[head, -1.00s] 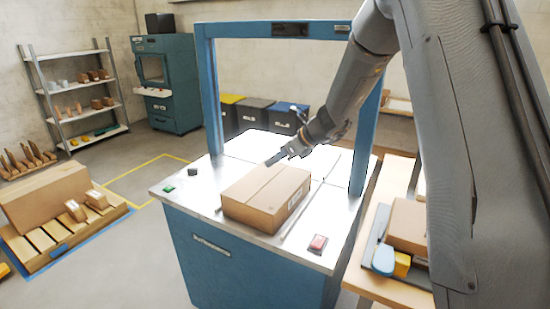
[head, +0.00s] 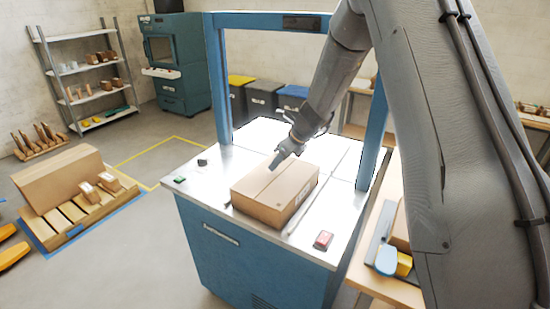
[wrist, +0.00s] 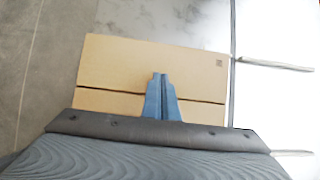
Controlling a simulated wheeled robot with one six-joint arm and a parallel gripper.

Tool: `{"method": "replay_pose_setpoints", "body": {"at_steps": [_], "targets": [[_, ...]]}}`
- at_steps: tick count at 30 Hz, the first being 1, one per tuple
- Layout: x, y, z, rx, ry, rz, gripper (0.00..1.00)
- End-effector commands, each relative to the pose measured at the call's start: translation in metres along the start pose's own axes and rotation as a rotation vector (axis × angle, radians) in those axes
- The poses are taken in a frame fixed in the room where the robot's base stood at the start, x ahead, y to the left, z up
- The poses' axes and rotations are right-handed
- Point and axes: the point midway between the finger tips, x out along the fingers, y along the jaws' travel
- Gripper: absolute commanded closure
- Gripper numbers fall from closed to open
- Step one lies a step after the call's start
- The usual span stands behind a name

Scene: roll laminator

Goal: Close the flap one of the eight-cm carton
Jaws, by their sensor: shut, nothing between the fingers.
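The brown carton (head: 272,199) lies on the pale top of the blue machine, below the frame. Its top flaps look flat, with a seam running across the top. In the wrist view the carton (wrist: 130,62) fills the middle, and a dark seam crosses it. My gripper (head: 277,165) is shut and empty, pointing down at the carton's top near its far edge. In the wrist view my gripper's fingertips (wrist: 160,75) are together over the carton, past the seam. I cannot tell whether they touch the cardboard. I cannot tell which flap is flap one.
The blue frame (head: 217,85) stands over the machine top (head: 215,172). A red button (head: 323,240) and a green button (head: 179,180) sit on that top. A side table (head: 372,280) with items stands at the right. A pallet (head: 60,225) with boxes is at the left.

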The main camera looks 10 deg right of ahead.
Motion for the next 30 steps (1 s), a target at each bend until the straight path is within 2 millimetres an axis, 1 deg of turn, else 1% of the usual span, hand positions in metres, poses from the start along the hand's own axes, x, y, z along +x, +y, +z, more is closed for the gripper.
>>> {"method": "replay_pose_setpoints", "body": {"at_steps": [6,16,30], "targets": [[0.002,0.003,0.000,-0.004,0.009,0.002,1.00],[0.002,0.004,0.001,-0.004,0.008,0.002,1.00],[-0.013,0.003,0.008,-0.001,0.008,0.002,1.00]]}}
